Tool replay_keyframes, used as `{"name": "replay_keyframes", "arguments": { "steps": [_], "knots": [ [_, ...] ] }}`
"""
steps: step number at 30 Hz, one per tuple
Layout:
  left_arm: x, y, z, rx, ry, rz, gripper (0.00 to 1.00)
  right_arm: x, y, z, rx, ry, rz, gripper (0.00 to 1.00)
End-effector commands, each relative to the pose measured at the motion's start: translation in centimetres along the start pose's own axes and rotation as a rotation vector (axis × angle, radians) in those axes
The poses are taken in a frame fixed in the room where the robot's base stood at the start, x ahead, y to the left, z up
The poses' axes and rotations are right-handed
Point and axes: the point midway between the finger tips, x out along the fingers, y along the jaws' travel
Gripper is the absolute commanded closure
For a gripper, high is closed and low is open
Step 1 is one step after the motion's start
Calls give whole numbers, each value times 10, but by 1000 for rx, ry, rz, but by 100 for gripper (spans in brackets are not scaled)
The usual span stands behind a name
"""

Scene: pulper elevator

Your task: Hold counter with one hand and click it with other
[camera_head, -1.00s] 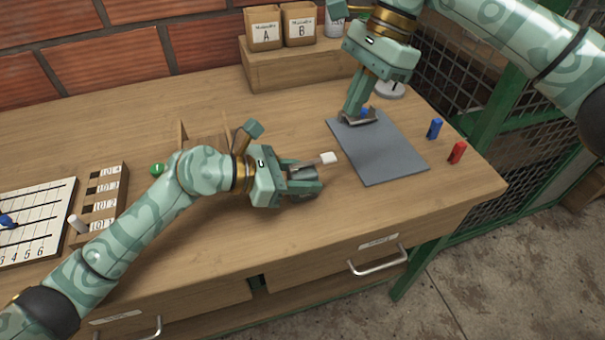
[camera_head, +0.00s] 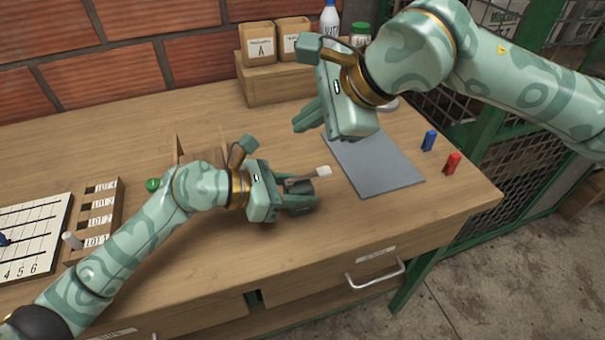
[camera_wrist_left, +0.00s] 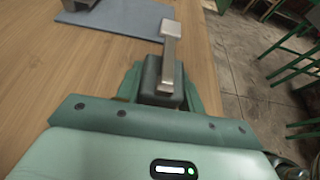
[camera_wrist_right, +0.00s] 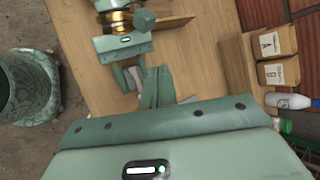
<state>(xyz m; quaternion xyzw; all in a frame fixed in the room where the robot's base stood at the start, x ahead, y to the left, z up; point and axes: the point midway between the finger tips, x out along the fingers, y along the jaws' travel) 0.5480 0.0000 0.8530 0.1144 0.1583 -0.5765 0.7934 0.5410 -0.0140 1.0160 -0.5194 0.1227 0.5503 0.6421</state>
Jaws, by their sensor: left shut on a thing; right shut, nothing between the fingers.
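My left gripper (camera_head: 302,194) is shut on the counter, a small dark body with a silver lever (camera_head: 303,181) ending in a pale square tip. It is held just above the wooden bench, left of the grey mat. In the left wrist view the counter (camera_wrist_left: 163,80) sits between the fingers, its lever (camera_wrist_left: 171,50) pointing away toward the mat. My right gripper (camera_head: 306,120) is shut and empty, in the air above and behind the counter, apart from it. In the right wrist view its fingers (camera_wrist_right: 157,88) are together.
The grey mat (camera_head: 374,168) lies at right, with a blue peg (camera_head: 429,141) and a red peg (camera_head: 452,163) beside it. Paper bags (camera_head: 260,45) stand on a wooden box (camera_head: 275,88) at the back. A green ball (camera_head: 152,185) and a peg rack are at left.

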Motion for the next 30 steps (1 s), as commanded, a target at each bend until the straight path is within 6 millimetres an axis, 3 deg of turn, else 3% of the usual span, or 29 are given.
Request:
{"name": "replay_keyframes", "arguments": {
  "steps": [16,30],
  "knots": [
    [0,0,0,0,-1,0,86,4,-1,-1,62,-10,-13,100],
    [0,0,0,0,-1,0,86,47,31,-30,62,-9,-11,100]
  ]
}}
